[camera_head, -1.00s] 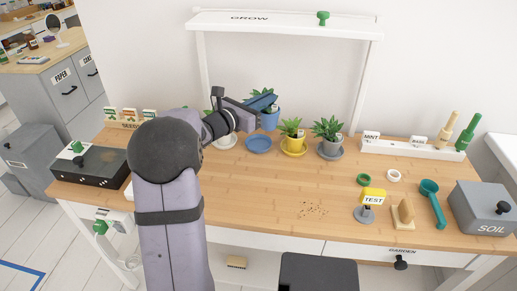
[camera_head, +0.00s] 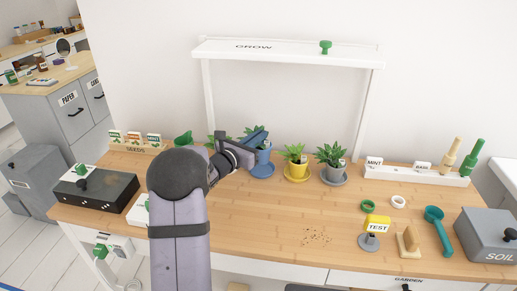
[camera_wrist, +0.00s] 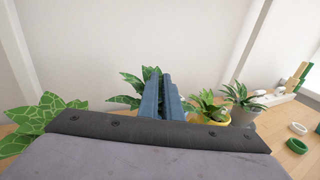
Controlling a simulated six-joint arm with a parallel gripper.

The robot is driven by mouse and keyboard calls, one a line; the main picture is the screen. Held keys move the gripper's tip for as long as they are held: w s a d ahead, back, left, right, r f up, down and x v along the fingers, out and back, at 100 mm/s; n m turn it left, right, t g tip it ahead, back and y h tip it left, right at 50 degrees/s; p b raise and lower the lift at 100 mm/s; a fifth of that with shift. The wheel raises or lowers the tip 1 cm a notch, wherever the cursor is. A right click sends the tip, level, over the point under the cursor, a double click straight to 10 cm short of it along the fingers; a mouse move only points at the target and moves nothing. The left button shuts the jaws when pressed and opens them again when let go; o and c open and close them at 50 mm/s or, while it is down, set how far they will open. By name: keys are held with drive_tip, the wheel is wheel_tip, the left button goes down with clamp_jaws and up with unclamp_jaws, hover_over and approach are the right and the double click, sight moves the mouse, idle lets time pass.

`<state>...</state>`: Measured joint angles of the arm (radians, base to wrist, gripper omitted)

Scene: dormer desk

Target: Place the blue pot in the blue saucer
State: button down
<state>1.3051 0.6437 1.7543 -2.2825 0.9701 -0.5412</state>
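The blue pot (camera_head: 264,156) with a green plant stands upright over the blue saucer (camera_head: 262,171) in the head view. The pot's base appears within the saucer's rim; I cannot tell whether it touches. My gripper (camera_head: 261,133) is at the pot's top, its blue fingers close together on the rim by the leaves. In the wrist view, the fingers (camera_wrist: 160,92) reach forward with the plant's leaves (camera_wrist: 126,102) behind and beside them. The pot body and saucer are hidden there.
A yellow pot (camera_head: 296,169) and a grey pot (camera_head: 333,173) with plants stand close on the right. Another plant (camera_wrist: 42,118) is close on the left. The white grow-light frame (camera_head: 285,52) stands behind. The front middle desk is mostly clear, with some soil crumbs.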

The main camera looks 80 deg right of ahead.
sight(258, 147)
drive_tip(key=shift+f, duration=1.95)
drive_tip(key=shift+f, duration=0.2)
drive_tip(key=c, duration=1.9)
unclamp_jaws()
drive_tip(key=shift+c, duration=0.2)
drive_tip(key=shift+r, duration=0.2)
drive_tip(key=shift+w+a, duration=0.2)
drive_tip(key=shift+a, duration=0.2)
drive_tip(key=b+v, duration=0.1)
drive_tip(key=v, duration=1)
drive_tip(key=shift+a+f, duration=0.1)
drive_tip(key=shift+a, duration=0.05)
